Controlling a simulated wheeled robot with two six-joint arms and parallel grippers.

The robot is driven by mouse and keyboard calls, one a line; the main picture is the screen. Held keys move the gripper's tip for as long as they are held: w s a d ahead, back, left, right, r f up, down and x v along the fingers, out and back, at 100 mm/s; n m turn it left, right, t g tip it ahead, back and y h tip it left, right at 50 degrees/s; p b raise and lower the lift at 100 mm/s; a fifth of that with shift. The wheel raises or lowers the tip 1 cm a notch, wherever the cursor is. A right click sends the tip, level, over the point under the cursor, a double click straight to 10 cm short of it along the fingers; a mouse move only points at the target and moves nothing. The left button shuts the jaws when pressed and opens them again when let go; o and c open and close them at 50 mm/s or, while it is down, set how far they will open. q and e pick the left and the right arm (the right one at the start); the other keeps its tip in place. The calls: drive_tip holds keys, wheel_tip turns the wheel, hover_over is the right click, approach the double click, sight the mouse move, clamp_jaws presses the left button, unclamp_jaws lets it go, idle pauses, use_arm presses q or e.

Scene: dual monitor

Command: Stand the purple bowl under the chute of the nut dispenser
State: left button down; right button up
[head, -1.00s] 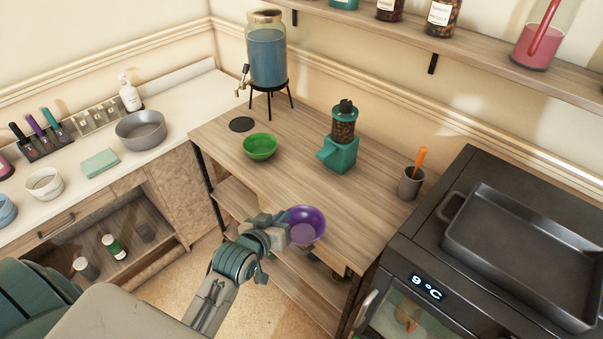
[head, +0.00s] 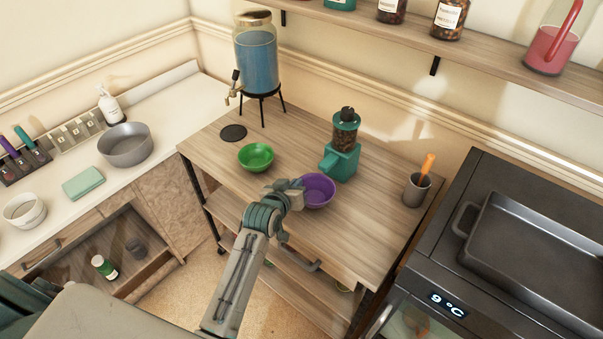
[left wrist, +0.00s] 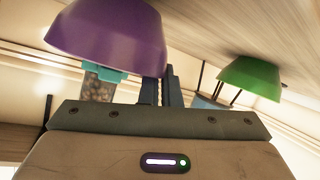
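The purple bowl (head: 319,191) is upright over the wooden table, just in front of the nut dispenser. My left gripper (head: 299,189) is shut on the left side of its rim. In the left wrist view the bowl (left wrist: 110,35) shows large beside the gripper fingers (left wrist: 162,90). The teal nut dispenser (head: 343,160), with nuts in its clear jar, stands on the table; its chute (head: 328,163) points toward the front left, just behind the bowl. I cannot tell whether the bowl touches the tabletop. My right gripper is not in view.
A green bowl (head: 256,157) stands left of the dispenser, near a black disc (head: 233,133) and a drink dispenser (head: 257,60). A grey cup (head: 416,188) with an orange-handled tool stands at the right. The oven (head: 440,270) borders the table's right side.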

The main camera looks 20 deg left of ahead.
sight(320, 189)
use_arm(q)
drive_tip(key=shift+w+d+r, duration=0.1)
drive_tip(key=shift+w+r, duration=0.05)
drive_tip(key=shift+w, duration=0.6)
drive_tip(key=shift+w+d+r+p, duration=0.1)
drive_tip(key=shift+w+p, duration=0.4)
drive_tip(key=shift+w, duration=0.7)
drive_tip(key=shift+w+f+p, duration=0.35)
drive_tip(key=shift+w+f, duration=0.05)
drive_tip(key=shift+f, duration=0.6)
drive_tip(key=shift+s, duration=0.1)
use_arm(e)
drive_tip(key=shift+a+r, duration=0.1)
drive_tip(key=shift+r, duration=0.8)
use_arm(q)
drive_tip(key=shift+f, duration=0.15)
drive_tip(key=c, duration=1.6)
unclamp_jaws()
drive_tip(key=shift+c, duration=0.2)
